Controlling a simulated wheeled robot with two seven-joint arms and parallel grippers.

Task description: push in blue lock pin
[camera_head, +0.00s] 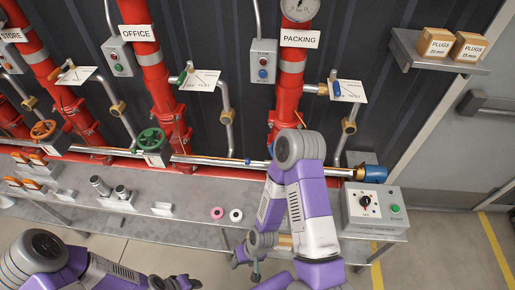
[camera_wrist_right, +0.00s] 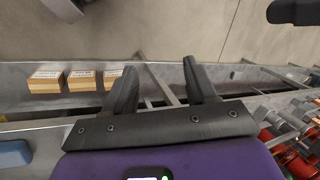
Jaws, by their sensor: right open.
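A small blue piece (camera_head: 248,161) shows on the long horizontal pipe (camera_head: 215,161), left of my right arm; it may be the blue lock pin, but it is too small to tell. My right gripper (camera_head: 246,268) is low in front of the bench, apart from the pipe. In the right wrist view its two dark fingers (camera_wrist_right: 159,88) are spread, with nothing between them. My left gripper (camera_head: 176,284) is partly visible at the bottom edge of the head view; its finger opening cannot be made out.
A blue cap (camera_head: 375,174) ends the pipe at right, above a grey control box (camera_head: 373,212). A pink ring (camera_head: 217,213) and a white ring (camera_head: 236,215) lie on the metal bench (camera_head: 190,232). A green wheel (camera_head: 151,139) stands behind. Wooden boxes (camera_wrist_right: 46,82) show in the wrist view.

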